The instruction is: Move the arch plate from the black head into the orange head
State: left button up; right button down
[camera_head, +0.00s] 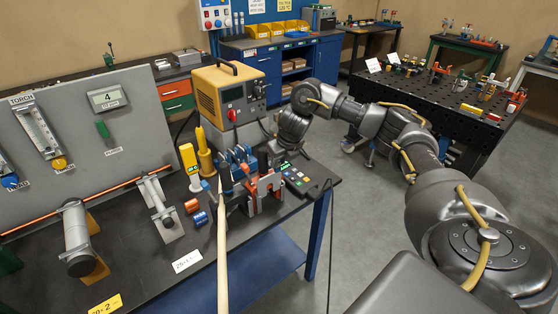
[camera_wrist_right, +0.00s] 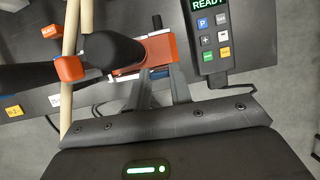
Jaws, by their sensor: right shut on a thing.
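My right gripper (camera_head: 266,172) reaches down to the bender on the bench from behind. In the right wrist view its two grey fingers (camera_wrist_right: 160,84) point at the orange head (camera_wrist_right: 133,73) and close on a small part there. I take that part to be the arch plate; it is mostly hidden and I cannot tell how it is seated. The orange head (camera_head: 271,184) also shows in the head view. A dark rounded part with an orange end (camera_wrist_right: 110,48) covers some of the wrist view. I cannot make out the black head for certain. My left gripper is not in view.
A pale rod (camera_head: 222,250) runs from the bender past the bench's front edge. A keypad (camera_head: 297,180) with a READY display (camera_wrist_right: 207,4) stands close right of the gripper. A yellow machine (camera_head: 228,92) stands behind.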

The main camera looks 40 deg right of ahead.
jog(key=shift+f+b, duration=0.35)
jog(key=shift+f, duration=0.25)
dwell(0.3)
jog(key=shift+f+b, duration=0.3)
jog(key=shift+f, duration=0.2)
jog(key=c, duration=1.2)
grip_release()
jog(key=shift+r, duration=0.1)
jog(key=shift+r, duration=0.3)
jog(key=p+v, duration=0.2)
jog(key=v, duration=0.8)
jog(key=shift+s, duration=0.2)
